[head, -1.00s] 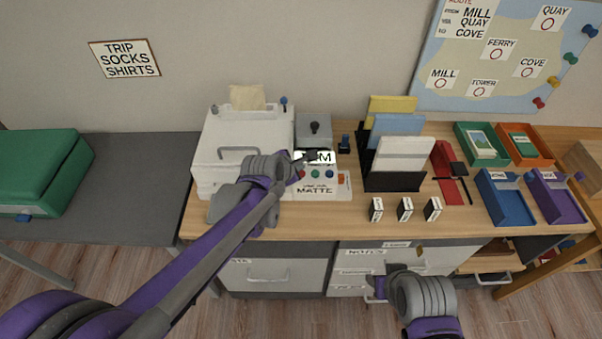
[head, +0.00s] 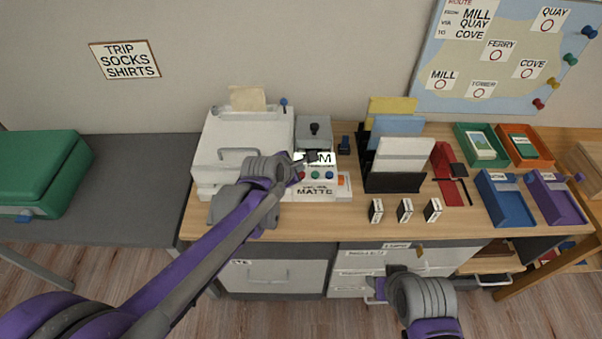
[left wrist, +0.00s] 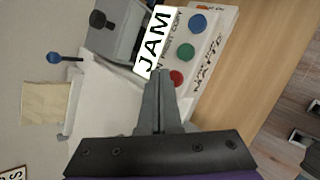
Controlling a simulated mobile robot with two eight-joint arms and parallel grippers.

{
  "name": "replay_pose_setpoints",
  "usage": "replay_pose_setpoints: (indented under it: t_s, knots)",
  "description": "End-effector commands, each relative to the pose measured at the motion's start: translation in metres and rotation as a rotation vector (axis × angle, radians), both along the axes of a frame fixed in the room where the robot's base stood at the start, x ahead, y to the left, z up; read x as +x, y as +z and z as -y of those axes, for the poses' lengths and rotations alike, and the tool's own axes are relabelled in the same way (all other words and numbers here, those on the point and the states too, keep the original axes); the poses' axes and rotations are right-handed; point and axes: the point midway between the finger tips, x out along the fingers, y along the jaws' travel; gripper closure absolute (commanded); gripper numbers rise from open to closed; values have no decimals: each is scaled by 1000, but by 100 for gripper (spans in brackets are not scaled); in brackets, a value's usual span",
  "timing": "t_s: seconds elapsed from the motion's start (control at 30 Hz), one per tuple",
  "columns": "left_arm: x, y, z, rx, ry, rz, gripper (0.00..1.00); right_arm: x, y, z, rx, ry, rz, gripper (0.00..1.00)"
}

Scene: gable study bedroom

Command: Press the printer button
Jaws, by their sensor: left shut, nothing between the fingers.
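The white printer (head: 240,150) stands at the back left of the desk. On its front right is a light panel with red, green (head: 314,175) and blue (head: 329,175) buttons. A white JAM sign (head: 327,159) stands behind the buttons. My left gripper (head: 311,157) is shut and empty, its tips in front of the sign. In the left wrist view the shut fingers (left wrist: 160,74) overlap the sign's lower edge, beside the red button (left wrist: 177,78); contact cannot be told. My right gripper (head: 392,268) is low before the drawers, its fingers unclear.
A grey box with a black knob (head: 314,129) stands behind the panel. A file rack (head: 395,182), small labelled blocks (head: 405,210) and coloured trays (head: 505,205) fill the desk's right. Bare wood (head: 300,220) runs along the front. A green case (head: 40,170) lies on the left table.

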Motion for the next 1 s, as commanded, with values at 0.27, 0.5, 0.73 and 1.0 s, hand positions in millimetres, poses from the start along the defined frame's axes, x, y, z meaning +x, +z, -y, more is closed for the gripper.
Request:
replay_pose_setpoints:
  t_s: [0.27,0.5,0.73,1.0]
  knots:
    - [0,0,0,0,0,0,100,0,0,0,0,0,0,50]
    - [0,0,0,0,0,0,100,0,0,0,0,0,0,50]
    - [0,-1,0,0,0,0,100,0,-1,0,0,0,0,50]
    - [0,-9,0,0,0,0,100,-2,-8,0,0,0,-3,50]
